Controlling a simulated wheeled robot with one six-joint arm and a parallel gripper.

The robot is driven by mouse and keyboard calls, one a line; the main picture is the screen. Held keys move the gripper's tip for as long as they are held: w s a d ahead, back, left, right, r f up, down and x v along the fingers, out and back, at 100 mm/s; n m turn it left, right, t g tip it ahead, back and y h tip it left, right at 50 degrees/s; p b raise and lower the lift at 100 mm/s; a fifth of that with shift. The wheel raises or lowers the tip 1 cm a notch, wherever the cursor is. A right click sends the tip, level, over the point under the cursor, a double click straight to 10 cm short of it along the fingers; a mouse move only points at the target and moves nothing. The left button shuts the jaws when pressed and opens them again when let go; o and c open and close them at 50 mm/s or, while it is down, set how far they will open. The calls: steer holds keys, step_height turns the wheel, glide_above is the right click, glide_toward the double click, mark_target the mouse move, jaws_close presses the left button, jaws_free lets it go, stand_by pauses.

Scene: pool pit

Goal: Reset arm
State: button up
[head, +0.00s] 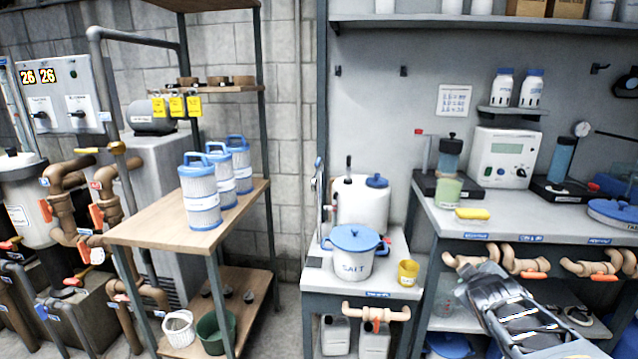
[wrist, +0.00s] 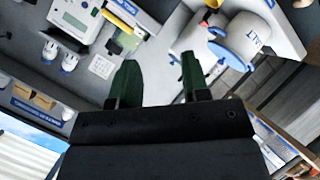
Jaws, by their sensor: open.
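My gripper (wrist: 158,78) shows in the wrist view with its two dark green fingers apart and nothing between them. In the head view my arm comes in from the lower right, and my gripper (head: 474,283) is in front of the right bench, below its top edge. The fingertips are hard to make out there. In the wrist view the scene appears tilted, with the bench things beyond the fingers.
A blue-lidded salt pot (head: 354,254) and a yellow cup (head: 408,273) stand on the low middle stand. A yellow sponge (head: 472,214) and green jar (head: 447,193) sit on the right bench. Pipes (head: 526,263) run under its edge. Filter cartridges (head: 200,192) stand on the left shelf.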

steer(key=s+a+r+m+g+y+p, duration=0.5)
steer(key=s+a+r+g+p, duration=0.3)
steer(key=s+a+p, duration=0.8)
step_height(320, 180, up, 3)
steer(key=shift+a+r+m+p, duration=0.2)
steer(key=shift+a+m+p, duration=0.35)
steer(key=shift+p, duration=0.15)
